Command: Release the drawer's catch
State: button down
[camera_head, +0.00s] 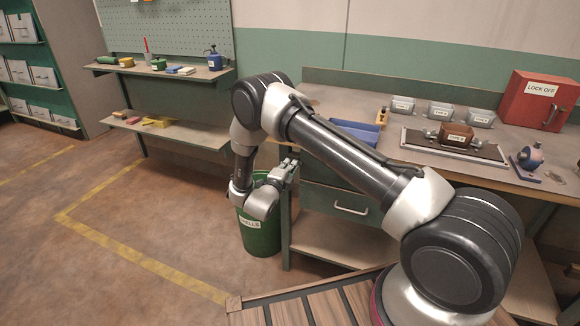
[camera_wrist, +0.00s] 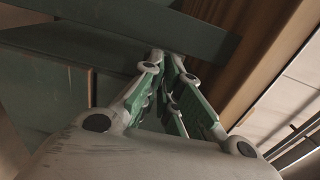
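The green drawer front (camera_head: 335,203) with a pale bar handle (camera_head: 351,209) is under the workbench, and it looks closed. No catch can be made out in either view. My gripper (camera_head: 291,164) is beside the bench's left front corner, above the green bin, left of the drawer. In the wrist view its fingers (camera_wrist: 166,58) come together at the tips with nothing seen between them. Beyond them is a dark green bar or panel edge (camera_wrist: 130,30), close by; whether they touch it cannot be told.
A green bin labelled SHELLS (camera_head: 260,235) stands below my gripper. A shelf (camera_head: 180,130) stands back left; open floor lies left.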

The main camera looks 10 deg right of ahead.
jog(key=shift+n, duration=8.9)
jog(key=c, duration=1.7)
grip_release()
jog(key=shift+o, duration=0.2)
